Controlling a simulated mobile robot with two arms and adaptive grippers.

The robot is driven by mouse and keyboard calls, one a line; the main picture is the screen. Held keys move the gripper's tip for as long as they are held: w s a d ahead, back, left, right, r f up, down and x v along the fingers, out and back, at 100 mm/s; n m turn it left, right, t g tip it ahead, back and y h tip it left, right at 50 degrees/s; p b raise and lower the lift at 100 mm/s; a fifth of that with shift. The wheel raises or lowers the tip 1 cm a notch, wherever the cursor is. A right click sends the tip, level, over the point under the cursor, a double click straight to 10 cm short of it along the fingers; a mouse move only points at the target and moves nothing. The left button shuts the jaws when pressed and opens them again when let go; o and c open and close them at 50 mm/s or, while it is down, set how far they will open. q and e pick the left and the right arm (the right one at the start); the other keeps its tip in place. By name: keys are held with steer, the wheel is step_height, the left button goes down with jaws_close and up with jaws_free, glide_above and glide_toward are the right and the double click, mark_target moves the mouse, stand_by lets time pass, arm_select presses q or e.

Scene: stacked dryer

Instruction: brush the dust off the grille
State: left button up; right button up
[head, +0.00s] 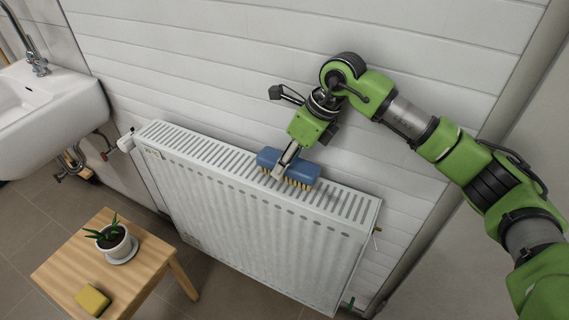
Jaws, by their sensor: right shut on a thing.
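A white radiator (255,235) stands against the wall, with a slotted grille (208,149) along its top. My right gripper (284,172) is shut on a blue brush (301,169) with tan bristles. The brush lies along the grille near its middle, bristles down, and appears to touch the slats. The gripper and brush hide the slats beneath them. I cannot make out dust on the grille at this size. My left gripper is not in view.
A wooden stool (150,255) stands in front of the radiator, with a potted plant (113,243) and a yellow sponge (92,300) on it. A white sink (50,120) is at the left. The white panelled wall (200,60) rises behind the grille.

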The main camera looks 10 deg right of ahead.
steer(key=shift+w+a+r+t, duration=0.15)
steer(key=shift+w+r+t, duration=0.15)
steer(key=shift+w+r, duration=0.7)
steer(key=shift+s+a+f, duration=0.25)
steer(key=shift+a+f, duration=0.1)
steer(key=shift+a, duration=0.15)
steer(key=shift+s+a+f, duration=0.2)
steer(key=shift+a+f, duration=0.15)
steer(key=shift+a, duration=0.1)
steer(key=shift+s+a+f+b, duration=0.1)
steer(key=shift+s+a+b, duration=0.1)
steer(key=shift+s+a, duration=0.35)
steer(key=shift+s+a+f+b, duration=0.1)
steer(key=shift+s+a+b, duration=0.1)
steer(key=shift+s, duration=0.55)
steer(key=shift+s+a, duration=0.3)
steer(key=shift+s, duration=0.2)
steer(key=shift+s+a, duration=0.25)
steer(key=shift+s, duration=0.2)
steer(key=shift+r, duration=0.1)
steer(key=shift+r+p, duration=1.1)
steer(key=shift+r, duration=1.8)
steer(key=shift+w+r, duration=0.1)
